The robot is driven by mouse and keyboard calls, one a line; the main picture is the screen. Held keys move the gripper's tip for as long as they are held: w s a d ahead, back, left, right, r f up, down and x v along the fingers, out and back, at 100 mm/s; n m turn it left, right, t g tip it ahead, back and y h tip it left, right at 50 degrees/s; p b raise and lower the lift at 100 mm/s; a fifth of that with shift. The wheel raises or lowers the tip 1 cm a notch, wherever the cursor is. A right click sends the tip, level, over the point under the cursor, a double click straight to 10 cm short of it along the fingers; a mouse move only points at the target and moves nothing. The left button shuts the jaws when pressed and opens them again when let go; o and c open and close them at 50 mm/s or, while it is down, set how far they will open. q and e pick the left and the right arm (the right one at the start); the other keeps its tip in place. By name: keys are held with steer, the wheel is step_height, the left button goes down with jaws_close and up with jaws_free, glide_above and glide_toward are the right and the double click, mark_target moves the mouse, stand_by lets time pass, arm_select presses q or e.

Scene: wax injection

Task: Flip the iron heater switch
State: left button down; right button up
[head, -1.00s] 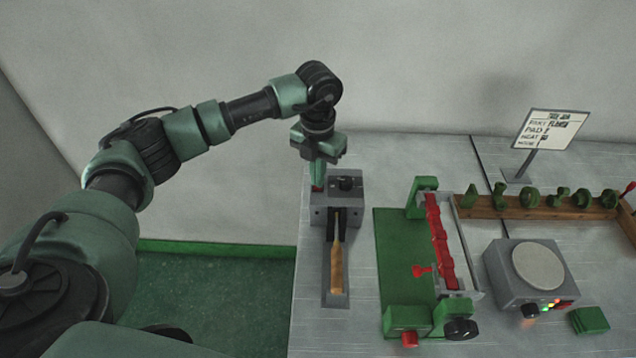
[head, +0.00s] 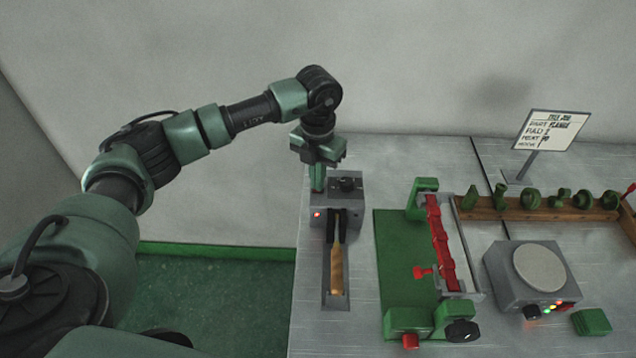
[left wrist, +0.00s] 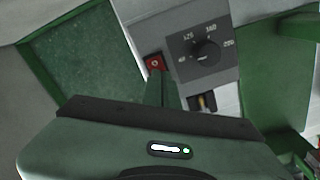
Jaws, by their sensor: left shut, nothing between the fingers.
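The iron heater is a grey box (head: 352,207) at the left of the table, with a black dial on top. A red indicator (head: 317,214) glows on its front. In the left wrist view its red switch (left wrist: 155,62) sits beside the dial (left wrist: 206,54). My left gripper (head: 318,188) is shut and empty, pointing down at the heater's left side. Its fingertips (left wrist: 158,76) are right at the switch; I cannot tell whether they touch it. In the head view the gripper hides the switch. The iron (head: 337,270) with a wooden handle lies in front of the heater. My right gripper is not in view.
A green and red clamp fixture (head: 440,240) stands right of the iron. Further right are a grey hot plate unit (head: 535,275), a green block (head: 590,322), a wooden rack (head: 490,212) of green parts and a sign (head: 550,130).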

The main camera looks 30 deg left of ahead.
arm_select(q)
steer(key=shift+r+p, duration=1.85)
steer(key=shift+r, duration=1.5)
steer(key=shift+f, duration=0.1)
